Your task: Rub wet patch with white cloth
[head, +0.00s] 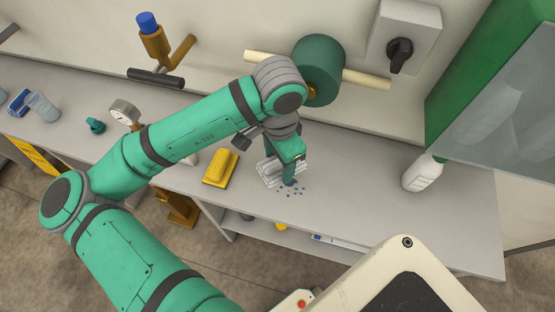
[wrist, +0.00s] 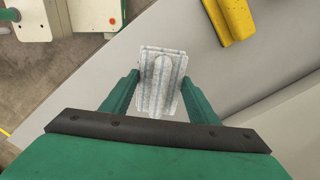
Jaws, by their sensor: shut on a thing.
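A white cloth (head: 268,171) with grey stripes lies at the counter surface under my gripper (head: 291,172). In the wrist view the cloth (wrist: 163,78) sits between the two green fingers of my gripper (wrist: 159,92), which is shut on it. The wet patch (head: 309,189) shows as small dark bluish spots on the counter, right beside the cloth and around the near finger. Part of the patch may be hidden by the finger and cloth. No wet spots are visible in the wrist view.
A yellow block-shaped item (head: 221,168) lies left of the cloth, and a white bottle (head: 422,173) stands at the right. The counter (head: 365,195) is clear between the patch and the bottle.

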